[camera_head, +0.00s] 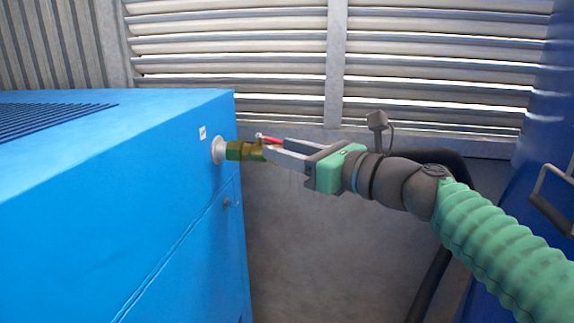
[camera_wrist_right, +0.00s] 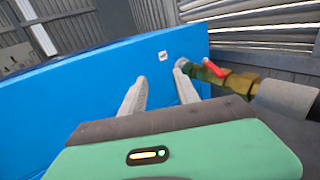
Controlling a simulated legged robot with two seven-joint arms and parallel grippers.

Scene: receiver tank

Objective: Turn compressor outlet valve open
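The compressor outlet valve is a brass body (camera_head: 245,151) with a red handle (camera_head: 271,140), on the right side of the blue compressor (camera_head: 110,190). In the right wrist view the brass valve (camera_wrist_right: 236,83) and red handle (camera_wrist_right: 214,68) lie to the right of the fingers. My right gripper (camera_head: 276,146) is at the valve in the head view, its fingers overlapping the valve's outer end. The right wrist view shows its two fingers (camera_wrist_right: 160,78) apart, with no handle between them. I cannot tell whether they touch the valve. My left gripper is not in view.
A louvered metal wall (camera_head: 230,45) stands behind. A dark hose (camera_head: 432,285) hangs behind my right arm. A blue tank (camera_head: 545,130) with a metal handle (camera_head: 550,205) is at the right. Grey floor (camera_head: 310,250) shows between the compressor and tank.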

